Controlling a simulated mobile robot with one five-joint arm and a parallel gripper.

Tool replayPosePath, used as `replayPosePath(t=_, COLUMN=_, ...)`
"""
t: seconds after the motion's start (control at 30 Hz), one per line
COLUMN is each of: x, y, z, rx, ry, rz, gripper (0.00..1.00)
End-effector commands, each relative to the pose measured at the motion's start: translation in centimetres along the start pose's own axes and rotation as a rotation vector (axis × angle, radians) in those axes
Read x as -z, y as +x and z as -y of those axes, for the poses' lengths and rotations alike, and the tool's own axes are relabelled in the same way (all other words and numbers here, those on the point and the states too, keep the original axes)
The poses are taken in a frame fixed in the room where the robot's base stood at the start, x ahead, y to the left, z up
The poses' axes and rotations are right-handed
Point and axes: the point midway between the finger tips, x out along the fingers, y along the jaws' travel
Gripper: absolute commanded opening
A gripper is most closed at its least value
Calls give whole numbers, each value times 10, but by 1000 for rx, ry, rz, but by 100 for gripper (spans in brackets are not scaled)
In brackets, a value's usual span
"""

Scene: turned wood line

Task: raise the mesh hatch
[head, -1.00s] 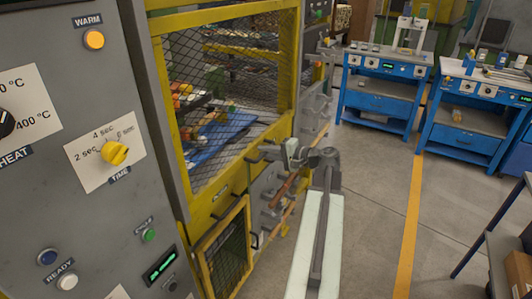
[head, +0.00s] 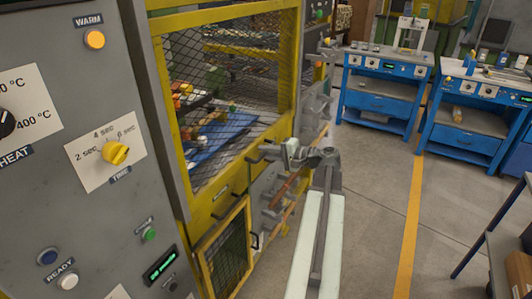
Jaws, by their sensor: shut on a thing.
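The mesh hatch (head: 239,98) is a dark wire mesh panel in a yellow frame on the machine's front. It is down, with its yellow bottom rail (head: 224,197) low across the opening. A dark bar handle (head: 265,152) sticks out from the right part of that rail. My gripper (head: 286,152) is at the handle's right end and is shut on it. My wrist partly hides the grip, and the fingertips are small in view.
A grey control panel (head: 84,190) with knobs and buttons fills the left. A smaller yellow-framed mesh door (head: 228,254) is below the hatch. Coloured blocks and a blue tray (head: 218,139) lie behind the mesh. Blue workbenches (head: 380,95) stand farther back.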

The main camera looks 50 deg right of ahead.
Motion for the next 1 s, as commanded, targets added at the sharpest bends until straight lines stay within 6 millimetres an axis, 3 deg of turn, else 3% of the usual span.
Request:
replayPosePath(t=0.27, x=0, y=-3, z=10, rx=-2, ry=0, rz=0, gripper=0)
replayPosePath(t=0.47, x=0, y=-9, z=40, rx=0, ry=0, rz=-1, gripper=0)
replayPosePath(t=0.67, x=1, y=-20, z=92, rx=1, ry=1, rz=-1, gripper=0)
replayPosePath(t=1.0, x=1, y=-45, z=209, rx=1, ry=1, rz=-2, gripper=0)
